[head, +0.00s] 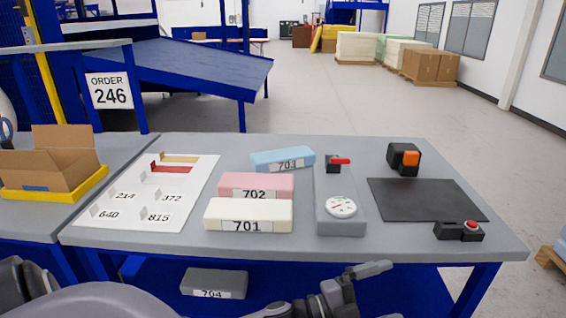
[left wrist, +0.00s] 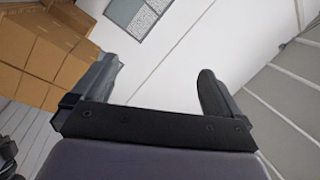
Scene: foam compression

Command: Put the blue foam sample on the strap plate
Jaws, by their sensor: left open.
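The blue foam sample (head: 283,160), labelled 703, lies flat at the back middle of the grey table. A flat dark plate (head: 425,199) lies bare on the right side; I take it for the strap plate, though no strap shows. My left gripper (head: 365,288) is low at the table's front edge, apart from the foam. In the left wrist view it (left wrist: 160,80) is open, with nothing between its fingers. My right gripper is not in view.
The pink block 702 (head: 256,186) and white block 701 (head: 248,215) lie in front of the blue one. A grey gauge unit (head: 340,227) with red lever stands between foam and plate. An orange-black device (head: 404,158) and red-button box (head: 459,231) flank the plate.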

